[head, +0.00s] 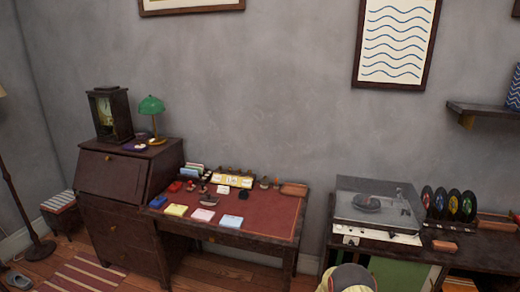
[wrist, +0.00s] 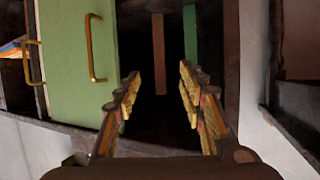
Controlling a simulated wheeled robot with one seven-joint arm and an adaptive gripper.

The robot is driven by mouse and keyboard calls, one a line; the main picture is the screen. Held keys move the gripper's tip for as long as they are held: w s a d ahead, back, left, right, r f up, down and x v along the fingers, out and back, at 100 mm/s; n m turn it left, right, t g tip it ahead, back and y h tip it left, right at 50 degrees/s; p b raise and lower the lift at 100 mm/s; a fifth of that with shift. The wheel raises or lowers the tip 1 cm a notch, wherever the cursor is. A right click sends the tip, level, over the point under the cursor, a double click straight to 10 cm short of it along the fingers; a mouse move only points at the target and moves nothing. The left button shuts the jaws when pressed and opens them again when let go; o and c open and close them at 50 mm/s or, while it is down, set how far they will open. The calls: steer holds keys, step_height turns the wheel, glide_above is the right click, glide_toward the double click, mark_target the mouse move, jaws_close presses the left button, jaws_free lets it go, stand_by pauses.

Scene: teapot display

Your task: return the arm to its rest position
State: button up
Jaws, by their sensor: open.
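My gripper (wrist: 160,74) is in the wrist view. Its two yellow-brown fingers are spread apart with nothing between them. Beyond the fingertips is a dark opening with a brown upright strip (wrist: 158,55) and a green upright strip (wrist: 190,45) inside. A green door panel (wrist: 68,60) with brass handles stands to the left of the fingers. I cannot tell from the wrist view how far the fingers are from the opening. The gripper's fingers cannot be made out in the head view; a rounded yellow and grey piece at its bottom edge may be part of my arm.
A dark cabinet (head: 478,250) at the right bears a record player (head: 375,212) and several records (head: 453,204). A red-topped desk (head: 258,212) with small items and a bureau (head: 112,172) stand left. Floor shows at lower left.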

steer(key=s+a+f+n+g+y, duration=0.1)
steer(key=s+a+f+g+y, duration=0.35)
steer(key=f, duration=0.55)
steer(key=s+a+r+n+g+y, duration=0.1)
steer(key=s+a+r+n+y, duration=0.2)
steer(key=s+a, duration=0.55)
steer(key=s+a+r+n+g+y, duration=0.1)
steer(key=s+a+r, duration=0.1)
steer(key=s+r, duration=0.55)
steer(key=s+a+r+g, duration=0.2)
steer(key=s+a+r, duration=0.15)
steer(key=r, duration=0.65)
steer(key=s+a+r+n+g+y, duration=0.1)
steer(key=s+a+r, duration=0.1)
steer(key=s+r, duration=0.55)
steer(key=s+r+n+t+p, duration=0.1)
steer(key=s+r+t, duration=0.1)
steer(key=s+r, duration=0.9)
steer(key=s+d+r+t+h+p, duration=0.1)
steer(key=s+r+t, duration=0.1)
steer(key=s+r, duration=1)
step_height(320, 180, up, 8)
steer(key=shift+f+n, duration=0.15)
steer(key=shift+n, duration=0.25)
